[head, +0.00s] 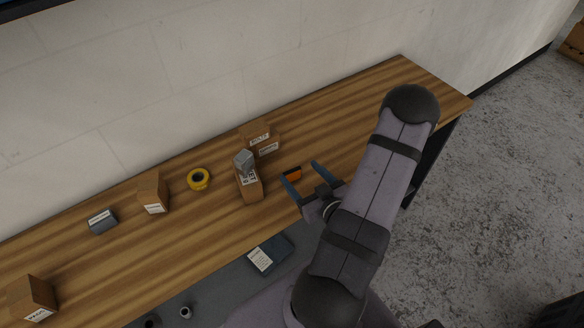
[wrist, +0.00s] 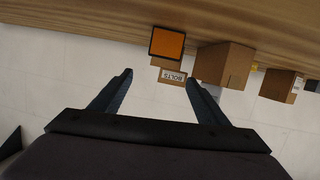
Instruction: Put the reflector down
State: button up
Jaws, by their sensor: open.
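The reflector (head: 292,174) is a small orange block with a dark rim. It appears to rest on the wooden workbench (head: 350,118), right of the cardboard boxes. In the wrist view the reflector (wrist: 167,43) shows its orange face, just beyond my fingertips and against the wood. My gripper (head: 299,171) is open, with its two blue fingers pointing at the reflector. In the wrist view my gripper (wrist: 159,78) has nothing between its fingers, and a gap shows between the fingertips and the reflector. Whether the reflector touches the wood all along its edge is hard to tell.
A box marked BOLTS (head: 260,140) stands behind, and a box (head: 249,184) with a grey item (head: 243,160) is left of the reflector. Yellow tape (head: 198,179), another box (head: 153,193) and a dark box (head: 102,220) lie further left. The bench's right end is clear.

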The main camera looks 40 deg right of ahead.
aim_at(293, 174)
jog(key=f, duration=0.1)
jog(key=s+f+g, duration=0.1)
jog(key=f, duration=0.1)
jog(key=shift+f+m, duration=0.1)
jog(key=shift+m, duration=0.2)
jog(key=shift+b+x, duration=0.55)
jog(key=shift+x, duration=0.5)
jog(key=shift+w+a+p, duration=0.1)
jog(key=shift+w+p, duration=0.25)
jog(key=shift+p, duration=0.05)
jog(key=p+x, duration=0.2)
jog(key=x, duration=0.1)
jog(key=shift+w, duration=0.4)
jog(key=shift+w+f, duration=0.2)
jog(key=shift+w, duration=0.2)
jog(key=shift+c, duration=0.4)
jog(key=c, duration=1.1)
